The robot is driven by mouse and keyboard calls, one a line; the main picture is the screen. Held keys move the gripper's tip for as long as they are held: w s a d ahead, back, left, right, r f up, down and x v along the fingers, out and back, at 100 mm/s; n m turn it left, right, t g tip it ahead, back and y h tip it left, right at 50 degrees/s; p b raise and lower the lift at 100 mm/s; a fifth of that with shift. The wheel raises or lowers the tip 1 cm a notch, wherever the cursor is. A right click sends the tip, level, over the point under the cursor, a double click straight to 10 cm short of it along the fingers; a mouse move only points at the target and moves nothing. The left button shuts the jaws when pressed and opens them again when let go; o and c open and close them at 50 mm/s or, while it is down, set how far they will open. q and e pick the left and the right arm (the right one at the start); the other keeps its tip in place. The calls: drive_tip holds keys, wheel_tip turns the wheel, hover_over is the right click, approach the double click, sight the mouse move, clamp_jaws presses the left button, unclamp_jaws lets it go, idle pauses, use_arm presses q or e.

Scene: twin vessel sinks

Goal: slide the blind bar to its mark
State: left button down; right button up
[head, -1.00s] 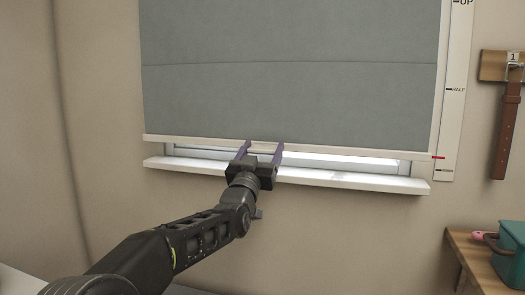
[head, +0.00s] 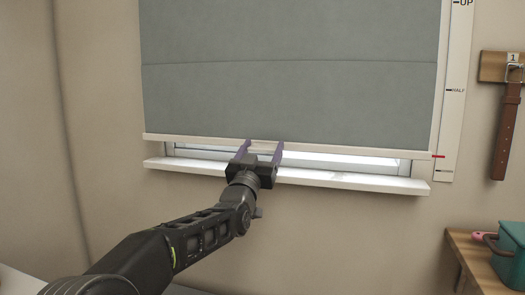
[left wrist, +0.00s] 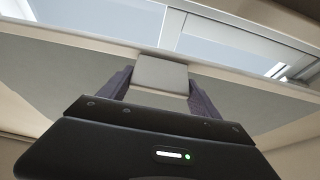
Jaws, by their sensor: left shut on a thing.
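The grey blind (head: 290,75) hangs over the window, with a pale blind bar (head: 350,150) along its lower edge. A red pointer (head: 438,157) at the bar's right end sits just above the lowest mark of the white scale strip (head: 450,120), well below HALF. My left gripper (head: 262,148) is at the bar's middle, shut on its pale tab. In the left wrist view, the tab (left wrist: 160,72) sits between the two purple fingers, with the bar (left wrist: 70,45) running behind. My right gripper is not in view.
A white window sill (head: 330,180) juts out just below the bar, with a narrow gap of window between. A brown strap (head: 506,135) hangs from a wooden board at the right. A teal box (head: 511,258) stands on a wooden table at lower right.

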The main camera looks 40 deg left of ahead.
use_arm(q)
wheel_tip(320, 180, up, 38)
drive_tip(key=p, duration=2.3)
drive_tip(key=shift+r, duration=0.25)
drive_tip(key=shift+c, duration=0.6)
unclamp_jaws()
drive_tip(key=shift+f, duration=0.1)
